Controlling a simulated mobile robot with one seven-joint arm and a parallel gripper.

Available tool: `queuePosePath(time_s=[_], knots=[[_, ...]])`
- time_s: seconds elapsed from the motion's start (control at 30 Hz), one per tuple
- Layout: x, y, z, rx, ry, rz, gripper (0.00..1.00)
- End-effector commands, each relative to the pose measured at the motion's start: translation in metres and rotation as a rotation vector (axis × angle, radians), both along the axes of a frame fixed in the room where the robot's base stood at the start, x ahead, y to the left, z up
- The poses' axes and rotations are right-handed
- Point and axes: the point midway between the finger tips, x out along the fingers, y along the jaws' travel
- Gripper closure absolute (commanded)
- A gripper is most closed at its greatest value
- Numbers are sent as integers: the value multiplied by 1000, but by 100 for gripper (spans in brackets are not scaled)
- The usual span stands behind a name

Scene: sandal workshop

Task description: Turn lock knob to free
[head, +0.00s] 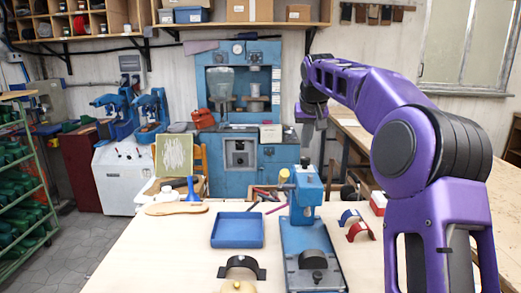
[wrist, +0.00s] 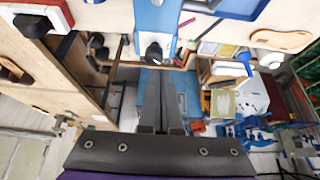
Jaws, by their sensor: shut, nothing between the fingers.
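The blue press (head: 306,195) stands on the workbench, with a pale knob (head: 283,176) on its left side and a small dark piece (head: 304,162) on top. In the wrist view its blue body (wrist: 156,18) is at the top centre, with a black knob (wrist: 153,52) in a light collar. I cannot tell whether this black knob is the dark piece seen in the head view. My gripper (wrist: 161,75) is shut and empty. Its fingertips lie just below the black knob in the wrist picture; contact cannot be told.
A blue tray (head: 237,230) lies left of the press. A black strap form (head: 241,266) is in front of the tray. Red and blue strap pieces (head: 359,231) lie right of the press. A blue bottle (head: 192,190) and wooden sole (head: 176,208) are at the back left.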

Motion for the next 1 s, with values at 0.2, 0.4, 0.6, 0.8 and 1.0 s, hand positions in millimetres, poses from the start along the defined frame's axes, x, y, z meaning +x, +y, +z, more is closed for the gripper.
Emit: queuePosePath(time_s=[0.2,0.4,0.6,0.8,1.0], knots=[[-1,0,-34,0,0,1,100],[0,0,-51,0,-3,1,100],[0,0,-57,0,-2,1,100],[0,0,-57,0,-3,1,100],[0,0,-57,0,-3,1,100]])
